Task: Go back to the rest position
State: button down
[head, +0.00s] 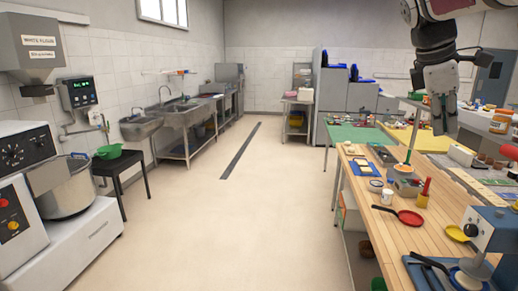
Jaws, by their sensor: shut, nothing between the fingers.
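My gripper (443,128) hangs from my arm at the upper right of the head view, pointing down. It is shut and holds nothing. It shows above the far part of the wooden worktable (385,237), in front of the yellow and green surfaces behind. It appears apart from the tabletop.
The worktable on the right carries a red pan (410,217), a yellow pan (455,233), a blue-grey machine (490,240) and several small items. The floor (225,220) between is clear.

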jog(key=s+a+f+m+t+y+b, duration=0.2)
jog(key=s+a+f+m, duration=0.3)
jog(key=s+a+f, duration=0.2)
jog(key=s+a+f+m+t+y+b, duration=0.2)
jog(key=s+a+f+m, duration=0.4)
jog(key=a+f, duration=0.6)
jog(key=s+a+y+b, duration=0.1)
jog(key=s+a, duration=0.1)
jog(key=a, duration=0.2)
jog(key=shift+a+f+m+t, duration=0.15)
jog(key=shift+f+m+t, duration=0.05)
jog(key=shift+m+t, duration=0.1)
jog(key=shift+s, duration=0.1)
